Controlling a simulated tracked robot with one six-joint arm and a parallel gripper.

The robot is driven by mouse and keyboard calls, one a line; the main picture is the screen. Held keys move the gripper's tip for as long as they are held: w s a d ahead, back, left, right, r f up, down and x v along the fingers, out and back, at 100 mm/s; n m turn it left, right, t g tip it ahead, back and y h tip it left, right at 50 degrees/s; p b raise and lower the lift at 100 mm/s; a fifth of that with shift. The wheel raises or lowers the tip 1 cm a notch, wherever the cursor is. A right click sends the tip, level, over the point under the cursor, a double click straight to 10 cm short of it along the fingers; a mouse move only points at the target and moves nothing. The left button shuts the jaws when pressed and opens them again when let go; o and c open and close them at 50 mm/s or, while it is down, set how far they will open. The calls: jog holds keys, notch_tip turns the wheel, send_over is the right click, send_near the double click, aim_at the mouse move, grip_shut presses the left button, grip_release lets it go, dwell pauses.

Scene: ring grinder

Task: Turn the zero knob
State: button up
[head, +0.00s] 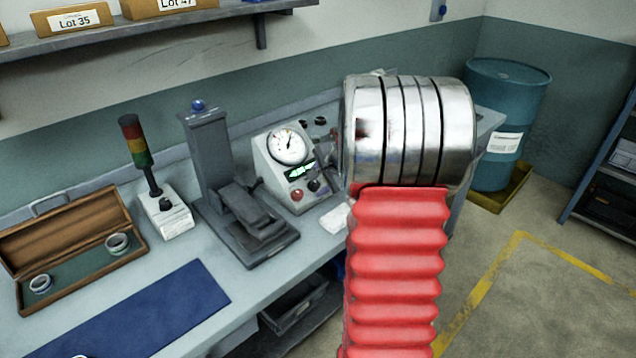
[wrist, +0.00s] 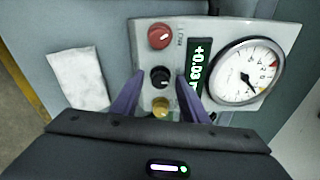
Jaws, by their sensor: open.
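A gauge box (head: 273,179) stands on the bench in the head view, with a round dial (head: 288,146), a green display and knobs. In the wrist view its face (wrist: 222,34) carries a red knob (wrist: 160,36), a black knob (wrist: 160,77) and a yellow knob (wrist: 161,106). I cannot read which is labelled zero. The display (wrist: 196,78) shows about +0.03. My gripper (wrist: 160,85) is open, its two purple fingers on either side of the black knob; contact cannot be told. My own arm hides the gripper in the head view.
A grey press-like stand (head: 212,155) is left of the box, with a signal lamp (head: 135,140) and an open wooden case (head: 62,226) farther left. A white cloth or paper (wrist: 78,78) lies beside the box. A blue mat (head: 145,315) lies at the front.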

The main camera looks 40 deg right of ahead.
grip_shut()
dwell(0.5)
jog(key=shift+d+m, duration=0.1)
jog(key=shift+m, duration=0.3)
jog(key=m, duration=0.3)
jog(key=shift+m, duration=0.4)
jog(key=shift+m+g+y, duration=0.3)
jog(key=shift+m+g, duration=0.1)
jog(key=shift+m, duration=1.5)
jog(key=shift+f, duration=0.1)
grip_release()
